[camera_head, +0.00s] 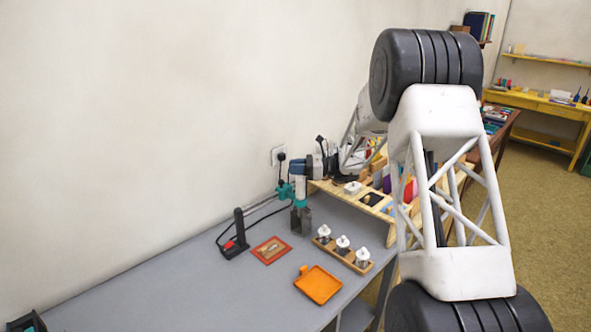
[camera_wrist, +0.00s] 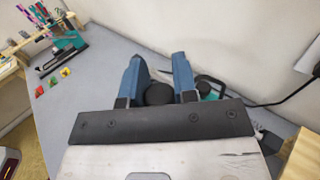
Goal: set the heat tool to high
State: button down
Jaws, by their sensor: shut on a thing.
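The heat tool (camera_head: 286,190) is teal and black, at the back of the grey table near the wall, above a grey metal holder (camera_head: 301,221). My gripper (camera_head: 299,170) is at its top with blue fingers pointing down toward it. In the wrist view, the blue fingers of my gripper (camera_wrist: 158,80) stand on either side of a round black part (camera_wrist: 158,94) of the tool. Teal parts of the heat tool (camera_wrist: 207,87) show beyond the right finger. The setting marks cannot be made out, and the fingers hide part of the tool.
A black-handled device with a red part (camera_head: 236,245), a red-framed pad (camera_head: 271,250) and an orange tray (camera_head: 318,285) lie in front. A wooden rack (camera_head: 343,255) holds three white-topped stamps. A black cable runs to the wall socket (camera_head: 279,155).

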jog(key=c, duration=1.2)
grip_release()
jog(key=shift+r, duration=0.35)
jog(key=o, duration=0.3)
jog(key=shift+f, duration=0.1)
jog(key=shift+d, duration=0.2)
jog(key=d, duration=0.7)
jog(key=shift+d, duration=0.25)
